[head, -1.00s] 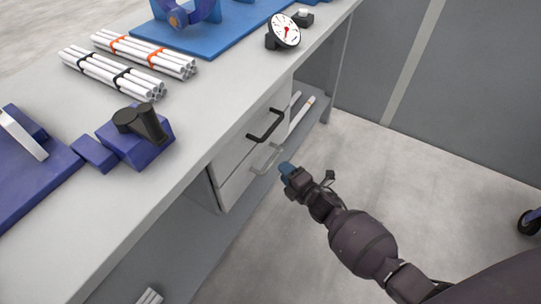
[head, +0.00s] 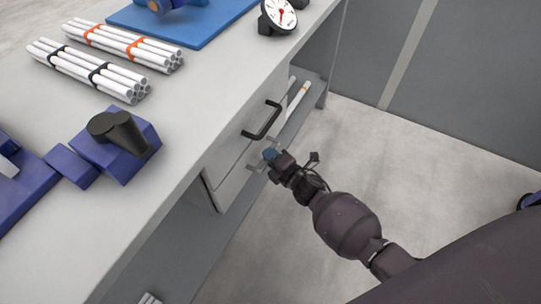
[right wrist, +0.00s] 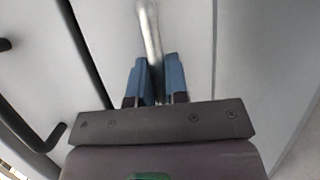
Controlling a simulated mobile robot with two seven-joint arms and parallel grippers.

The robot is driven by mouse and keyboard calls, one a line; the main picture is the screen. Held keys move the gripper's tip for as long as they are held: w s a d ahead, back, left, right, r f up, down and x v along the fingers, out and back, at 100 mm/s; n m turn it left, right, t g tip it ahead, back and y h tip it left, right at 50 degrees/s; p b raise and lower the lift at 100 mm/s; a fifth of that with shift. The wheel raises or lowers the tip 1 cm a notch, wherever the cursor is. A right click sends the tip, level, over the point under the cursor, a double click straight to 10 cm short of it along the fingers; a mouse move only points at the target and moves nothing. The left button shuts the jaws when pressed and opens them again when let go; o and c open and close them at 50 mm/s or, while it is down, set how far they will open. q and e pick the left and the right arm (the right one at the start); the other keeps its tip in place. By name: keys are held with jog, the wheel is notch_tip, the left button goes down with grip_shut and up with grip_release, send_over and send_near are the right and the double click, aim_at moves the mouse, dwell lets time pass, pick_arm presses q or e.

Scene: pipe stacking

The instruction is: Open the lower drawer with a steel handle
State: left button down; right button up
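The lower drawer (head: 228,187) is a light grey front under the workbench top, and it looks closed. Its steel handle (right wrist: 150,28) is a pale metal bar; in the head view it is mostly hidden by my right gripper (head: 268,160). In the right wrist view the blue fingers of my right gripper (right wrist: 156,80) stand on both sides of the steel bar, which fills the narrow gap between them. The upper drawer (head: 240,140) is closed and has a black handle (head: 262,120). My left gripper is not in view.
The workbench top (head: 190,120) carries pipe bundles (head: 95,72), a blue fixture (head: 118,150) and a gauge (head: 278,14). Loose pipes lie on the shelf beside the drawers. The floor (head: 400,150) in front of the drawers is clear.

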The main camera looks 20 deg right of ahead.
grip_shut()
pick_arm(q)
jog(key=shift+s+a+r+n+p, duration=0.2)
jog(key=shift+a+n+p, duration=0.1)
jog(key=shift+p, duration=0.75)
pick_arm(e)
jog(key=s+d, duration=1.1)
jog(key=s, duration=0.3)
jog(key=s+d, duration=1)
jog(key=s, duration=0.3)
jog(key=shift+s+d, duration=0.35)
jog(key=shift+d, duration=0.05)
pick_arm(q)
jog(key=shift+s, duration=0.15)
pick_arm(e)
jog(key=o, duration=0.7)
grip_release()
jog(key=shift+c, duration=0.2)
